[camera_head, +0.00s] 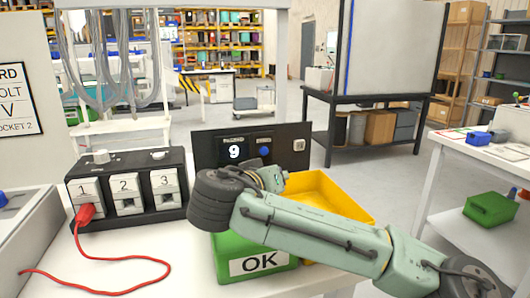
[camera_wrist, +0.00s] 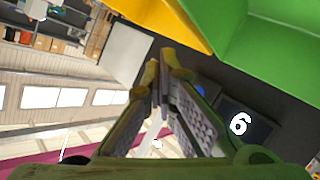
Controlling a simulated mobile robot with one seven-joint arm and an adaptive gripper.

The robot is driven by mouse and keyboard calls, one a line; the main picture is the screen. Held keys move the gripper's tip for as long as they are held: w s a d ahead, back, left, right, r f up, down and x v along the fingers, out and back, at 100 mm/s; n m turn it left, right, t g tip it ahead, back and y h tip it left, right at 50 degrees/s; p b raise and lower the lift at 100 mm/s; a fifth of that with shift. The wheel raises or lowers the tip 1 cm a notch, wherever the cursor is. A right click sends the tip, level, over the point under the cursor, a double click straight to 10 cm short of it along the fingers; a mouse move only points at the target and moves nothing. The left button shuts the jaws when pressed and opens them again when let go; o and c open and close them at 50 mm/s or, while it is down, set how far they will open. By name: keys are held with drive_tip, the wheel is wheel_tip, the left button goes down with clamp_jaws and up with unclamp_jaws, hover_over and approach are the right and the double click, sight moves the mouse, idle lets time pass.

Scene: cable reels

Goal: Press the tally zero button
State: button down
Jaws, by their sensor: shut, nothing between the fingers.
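A black tally panel (camera_head: 291,133) stands upright at the back of the bench. Its display (camera_head: 235,152) reads 9 in the head view. In the wrist view the display (camera_wrist: 238,124) is upside down and looks like a 6. A round blue button (camera_head: 264,152) sits right of the display; its small label is unreadable. In the wrist view the blue button (camera_wrist: 200,91) is partly hidden behind a finger. A pale square switch (camera_head: 299,145) is at the panel's right. My gripper (camera_head: 272,178) is shut and empty, in front of and below the blue button; contact cannot be told.
A green OK bin (camera_head: 229,262) and a yellow bin (camera_head: 325,190) lie beneath my arm. At left is a black socket block (camera_head: 125,160) numbered 1 to 3, with a red plug (camera_head: 87,213) in socket 1 and its cable across the white bench.

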sight(264, 151)
drive_tip(key=shift+w, duration=0.1)
drive_tip(key=shift+w+a+p, duration=0.25)
drive_tip(key=shift+w+a, duration=0.2)
drive_tip(key=shift+w, duration=0.9)
drive_tip(key=shift+w+a+p, duration=0.25)
drive_tip(key=shift+w+a, duration=0.2)
drive_tip(key=shift+w, duration=0.95)
drive_tip(key=shift+w+a+p, duration=0.25)
drive_tip(key=shift+w+a, duration=0.2)
drive_tip(key=shift+w, duration=0.9)
drive_tip(key=shift+w, duration=0.1)
drive_tip(key=shift+w+a+b, duration=0.15)
drive_tip(key=shift+w+b, duration=0.15)
